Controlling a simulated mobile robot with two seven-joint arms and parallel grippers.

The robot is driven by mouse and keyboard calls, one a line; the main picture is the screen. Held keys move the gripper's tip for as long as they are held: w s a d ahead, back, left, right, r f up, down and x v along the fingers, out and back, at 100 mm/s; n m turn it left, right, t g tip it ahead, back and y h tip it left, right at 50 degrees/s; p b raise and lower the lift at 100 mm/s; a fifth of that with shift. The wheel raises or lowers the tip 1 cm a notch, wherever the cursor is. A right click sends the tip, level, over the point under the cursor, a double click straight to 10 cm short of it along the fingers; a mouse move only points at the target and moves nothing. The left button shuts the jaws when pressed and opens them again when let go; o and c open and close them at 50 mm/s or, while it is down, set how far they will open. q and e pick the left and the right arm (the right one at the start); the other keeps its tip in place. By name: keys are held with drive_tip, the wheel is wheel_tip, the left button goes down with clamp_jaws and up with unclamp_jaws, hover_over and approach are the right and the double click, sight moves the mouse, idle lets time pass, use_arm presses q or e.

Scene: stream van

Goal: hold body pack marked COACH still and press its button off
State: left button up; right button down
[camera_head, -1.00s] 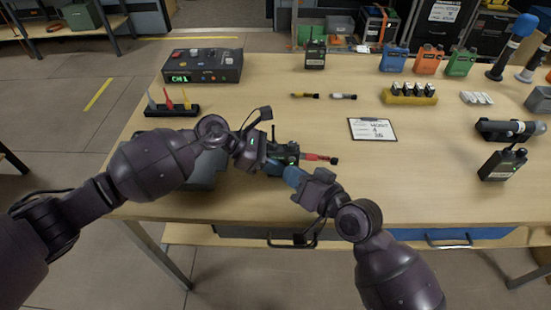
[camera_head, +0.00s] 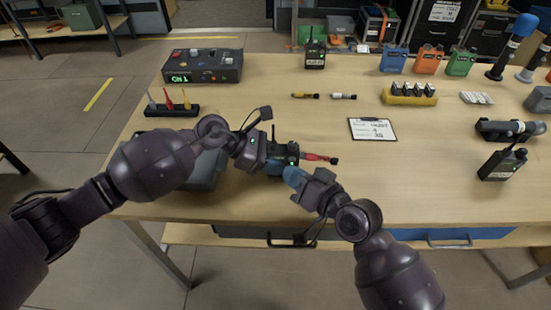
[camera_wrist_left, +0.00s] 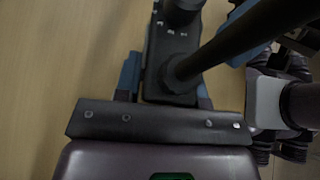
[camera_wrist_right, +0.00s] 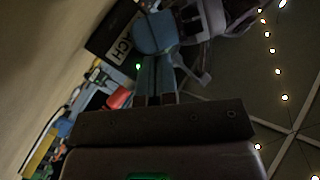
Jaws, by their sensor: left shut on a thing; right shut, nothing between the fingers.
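The dark body pack (camera_head: 291,150) is at the near left of the table, partly hidden by my grippers. In the right wrist view its white label (camera_wrist_right: 119,51) shows letters ending in "CH", and a small green light glows close by. My left gripper (camera_head: 270,153) is shut on the pack. In the left wrist view the dark pack (camera_wrist_left: 173,60) sits between the blue fingers, with a black rod crossing on the right. My right gripper (camera_head: 291,174) is shut and empty, its blue fingertips (camera_wrist_right: 155,35) close beside the pack. I cannot tell whether they touch its button.
A red-banded stick (camera_head: 318,157) lies just right of the pack. A dark case (camera_head: 205,165) is behind my left forearm. A control box (camera_head: 203,68) with a green display stands at the back left. A clipboard (camera_head: 372,130) lies mid-table, and another pack (camera_head: 503,163) stands at the right.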

use_arm(q)
drive_tip(key=shift+f, duration=0.1)
use_arm(e)
drive_tip(key=shift+w, duration=0.1)
idle(0.4)
drive_tip(key=shift+w, duration=0.35)
drive_tip(key=shift+w, duration=0.15)
idle(0.4)
drive_tip(key=shift+s, duration=0.6)
drive_tip(key=shift+s, duration=0.1)
drive_tip(key=shift+s, duration=2.9)
